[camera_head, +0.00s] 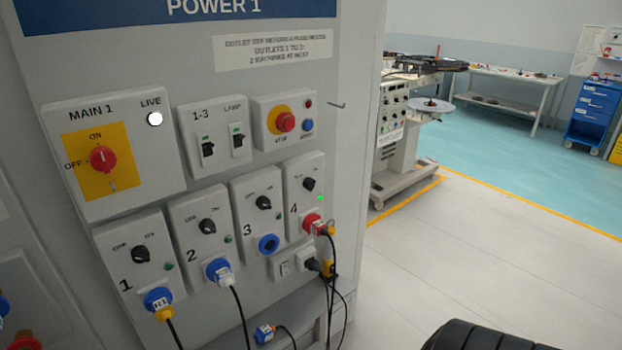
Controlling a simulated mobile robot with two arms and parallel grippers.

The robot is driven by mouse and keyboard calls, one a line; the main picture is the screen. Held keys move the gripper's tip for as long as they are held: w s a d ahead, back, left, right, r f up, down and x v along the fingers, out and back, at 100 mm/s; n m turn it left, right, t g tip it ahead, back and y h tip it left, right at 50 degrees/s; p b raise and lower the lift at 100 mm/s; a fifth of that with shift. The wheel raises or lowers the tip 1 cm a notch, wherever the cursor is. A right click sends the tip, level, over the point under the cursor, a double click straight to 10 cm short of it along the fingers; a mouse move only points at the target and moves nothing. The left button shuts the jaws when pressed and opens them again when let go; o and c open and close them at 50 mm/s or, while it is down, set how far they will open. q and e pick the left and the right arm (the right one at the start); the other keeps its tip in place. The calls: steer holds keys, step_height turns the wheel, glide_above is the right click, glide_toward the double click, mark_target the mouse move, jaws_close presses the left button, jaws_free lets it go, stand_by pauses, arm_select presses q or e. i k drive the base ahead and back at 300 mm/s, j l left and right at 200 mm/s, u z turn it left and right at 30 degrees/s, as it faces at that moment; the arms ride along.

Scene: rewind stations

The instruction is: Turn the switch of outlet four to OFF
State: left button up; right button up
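The outlet four panel (297,196) is the rightmost of the row of outlet panels on the grey power cabinet. Its switch (309,184) is a small black rotary knob near the top of the panel; its pointer is too small to read surely. The small green lamp (320,198) below the knob is brightly lit. A red plug (312,223) with a black cable sits in the outlet four socket.
Outlets one (133,268), two (206,236) and three (260,216) have similar knobs and dim lamps. A red main switch (103,159) and red stop button (284,122) are above. A hook (337,105) sticks out at right. Cables hang below. The floor (470,255) at right is open.

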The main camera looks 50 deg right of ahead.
mark_target(309, 184)
steer(key=z, duration=1.5)
